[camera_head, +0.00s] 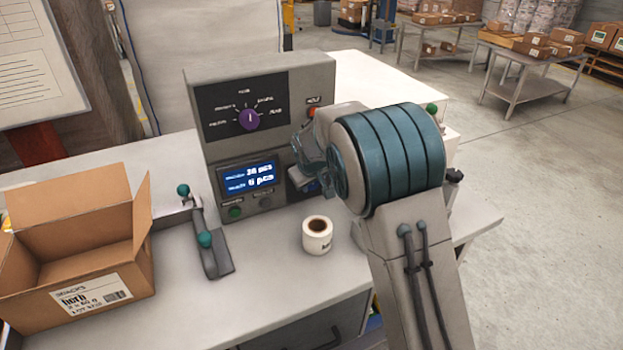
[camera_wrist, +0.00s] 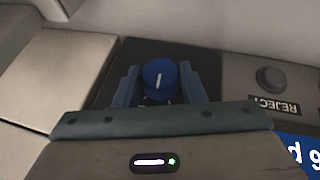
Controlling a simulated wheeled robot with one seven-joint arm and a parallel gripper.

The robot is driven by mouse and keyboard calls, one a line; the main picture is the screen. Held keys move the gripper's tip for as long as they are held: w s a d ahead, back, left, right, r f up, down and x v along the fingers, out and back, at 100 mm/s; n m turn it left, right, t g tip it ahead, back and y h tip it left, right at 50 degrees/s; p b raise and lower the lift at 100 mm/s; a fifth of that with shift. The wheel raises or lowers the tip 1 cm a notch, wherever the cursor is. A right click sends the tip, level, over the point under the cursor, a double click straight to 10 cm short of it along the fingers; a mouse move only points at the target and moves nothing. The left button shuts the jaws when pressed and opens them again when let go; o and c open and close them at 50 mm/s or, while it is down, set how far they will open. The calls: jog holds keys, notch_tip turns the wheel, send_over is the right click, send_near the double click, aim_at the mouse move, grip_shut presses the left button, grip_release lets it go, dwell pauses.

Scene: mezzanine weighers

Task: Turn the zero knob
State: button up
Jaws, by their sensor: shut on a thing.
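In the wrist view a round blue knob (camera_wrist: 156,72) with a white pointer line sits on a black plate (camera_wrist: 205,62). My gripper (camera_wrist: 160,84) has one finger on each side of the knob and is shut on it. The pointer line points roughly up in that view. I cannot read a label for this knob. In the head view my gripper (camera_head: 310,168) is at the lower right of the grey weigher panel (camera_head: 262,75), and my arm hides most of the knob's area.
A purple selector knob (camera_head: 249,119) is on the upper panel. A lit blue display (camera_head: 248,178) is left of my gripper. A REJECT button (camera_wrist: 271,78) is beside the black plate. A label roll (camera_head: 317,235), a lever fixture (camera_head: 206,240) and an open carton (camera_head: 75,245) stand on the bench.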

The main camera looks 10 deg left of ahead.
jog(key=g+y, duration=0.1)
jog(key=m+g+y, duration=0.1)
jog(key=y, duration=0.1)
jog(key=shift+w+d+f, duration=0.1)
jog(key=shift+w+d, duration=0.1)
jog(key=shift+d, duration=0.15)
jog(key=shift+d+m+g+y+b, duration=0.1)
jog(key=shift+m+g+y+b, duration=0.3)
jog(key=shift+g+y+b, duration=0.85)
jog(key=shift+t+y, duration=0.25)
jog(key=shift+y, duration=0.2)
jog(key=o, duration=1)
jog(key=v, duration=1.3)
jog(key=shift+s+d+r+b, duration=0.1)
jog(key=shift+r+b, duration=0.25)
